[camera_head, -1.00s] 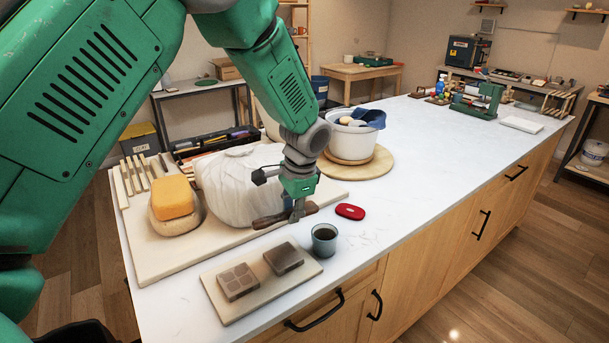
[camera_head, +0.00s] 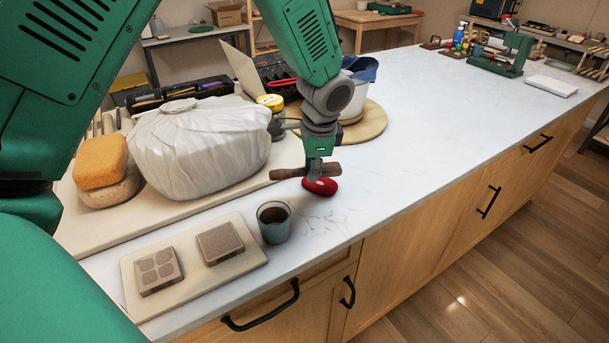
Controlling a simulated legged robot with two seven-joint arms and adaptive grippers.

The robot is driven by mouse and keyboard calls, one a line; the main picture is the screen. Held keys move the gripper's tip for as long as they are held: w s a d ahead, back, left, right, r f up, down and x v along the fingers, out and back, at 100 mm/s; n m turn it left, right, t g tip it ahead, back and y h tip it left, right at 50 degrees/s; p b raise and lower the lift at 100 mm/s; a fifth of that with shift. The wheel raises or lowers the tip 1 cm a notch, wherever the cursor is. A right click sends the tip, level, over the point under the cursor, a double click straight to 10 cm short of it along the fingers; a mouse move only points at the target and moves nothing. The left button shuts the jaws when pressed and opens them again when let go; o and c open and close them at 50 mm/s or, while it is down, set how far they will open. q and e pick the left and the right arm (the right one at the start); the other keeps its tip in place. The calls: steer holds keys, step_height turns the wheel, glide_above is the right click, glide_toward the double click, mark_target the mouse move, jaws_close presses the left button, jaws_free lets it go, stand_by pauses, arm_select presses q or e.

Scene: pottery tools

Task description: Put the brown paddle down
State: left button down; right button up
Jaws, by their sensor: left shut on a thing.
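The brown paddle (camera_head: 290,174) is a short dark wooden piece, held roughly level. My left gripper (camera_head: 315,178) points down and is shut on the paddle, with its ends sticking out on both sides of the fingers. I cannot tell how far the paddle is above the countertop. My right gripper is not in view.
A grey cup (camera_head: 274,223) of dark liquid stands near the front edge, beside a board (camera_head: 205,283) with two stamped blocks. A wrapped clay lump (camera_head: 200,145) and an orange sponge (camera_head: 100,162) sit on a pale board at left.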

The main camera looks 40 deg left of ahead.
mark_target(310, 194)
arm_select(q)
steer(key=shift+x, duration=0.85)
steer(key=shift+d+x, duration=0.15)
steer(key=shift+x, duration=0.6)
steer(key=shift+d+x, duration=0.1)
steer(key=shift+x, duration=0.65)
steer(key=shift+s+d+f, duration=0.1)
steer(key=shift+s+f, duration=0.1)
steer(key=shift+f, duration=0.1)
steer(key=c, duration=1.5)
jaws_free()
steer(key=shift+r, duration=0.15)
steer(key=v, duration=1.2)
steer(key=shift+w+r, duration=0.1)
steer(key=shift+r, duration=0.05)
